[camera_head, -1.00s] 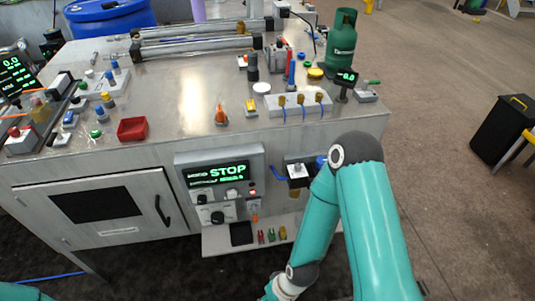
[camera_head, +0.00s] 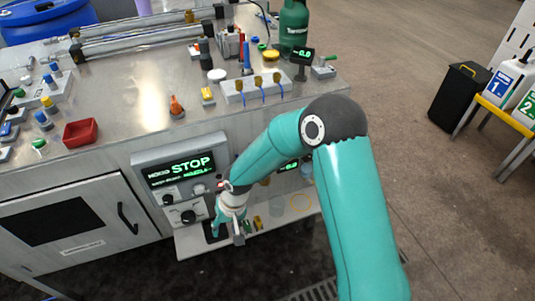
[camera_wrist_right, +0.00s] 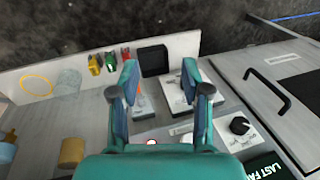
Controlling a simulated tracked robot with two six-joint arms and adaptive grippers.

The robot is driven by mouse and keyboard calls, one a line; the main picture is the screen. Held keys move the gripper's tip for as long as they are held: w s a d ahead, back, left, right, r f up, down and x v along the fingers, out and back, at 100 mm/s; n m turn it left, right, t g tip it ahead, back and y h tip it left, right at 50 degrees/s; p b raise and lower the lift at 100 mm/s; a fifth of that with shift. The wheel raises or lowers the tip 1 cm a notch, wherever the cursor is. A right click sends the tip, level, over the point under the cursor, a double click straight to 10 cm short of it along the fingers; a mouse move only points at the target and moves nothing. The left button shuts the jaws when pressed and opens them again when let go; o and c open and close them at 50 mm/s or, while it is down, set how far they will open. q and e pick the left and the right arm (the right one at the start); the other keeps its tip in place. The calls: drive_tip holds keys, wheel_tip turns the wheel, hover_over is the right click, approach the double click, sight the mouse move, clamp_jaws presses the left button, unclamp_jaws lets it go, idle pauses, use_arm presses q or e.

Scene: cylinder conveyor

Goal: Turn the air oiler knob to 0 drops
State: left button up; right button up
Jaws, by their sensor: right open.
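My right gripper (camera_head: 228,235) is open in front of the control panel's lower part, above the small shelf. In the wrist view its two fingers (camera_wrist_right: 160,85) are apart, with nothing held between them. A blue-topped part (camera_head: 306,171) shows beside my right forearm, which hides much of that front area. The wrist view shows a yellow cylinder (camera_wrist_right: 72,152) and a blue one (camera_wrist_right: 6,152) at left. My left gripper is out of view.
The control panel (camera_head: 150,159) reads STOP and has black knobs. The shelf (camera_head: 190,246) holds a black tray (camera_wrist_right: 153,60) and small coloured fittings (camera_wrist_right: 110,62). A cabinet door handle (camera_head: 129,216) is left of the panel.

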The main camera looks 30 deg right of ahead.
drive_tip(key=w+d+r+m+t+h+b, duration=0.1)
drive_tip(key=w+d+r, duration=0.2)
drive_tip(key=w+r, duration=0.15)
drive_tip(key=w+d+r+m+h+b, duration=0.1)
drive_tip(key=w+d+r+h, duration=0.1)
drive_tip(key=w+d+r, duration=0.3)
drive_tip(key=s+d+r+m+h+b, duration=0.1)
drive_tip(key=d+r+m+h, duration=0.2)
drive_tip(key=r, duration=0.5)
drive_tip(key=s+d+r+m+b, duration=0.15)
drive_tip(key=d+r, duration=0.25)
drive_tip(key=r, duration=0.5)
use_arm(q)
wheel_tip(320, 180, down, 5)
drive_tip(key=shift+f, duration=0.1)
use_arm(e)
drive_tip(key=shift+m, duration=0.45)
drive_tip(key=x, duration=1.7)
drive_tip(key=shift+w+d+r, duration=0.15)
drive_tip(key=shift+w+d, duration=0.1)
drive_tip(key=shift+t, duration=0.3)
clamp_jaws()
drive_tip(key=shift+d, duration=0.65)
drive_tip(key=shift+a, duration=0.5)
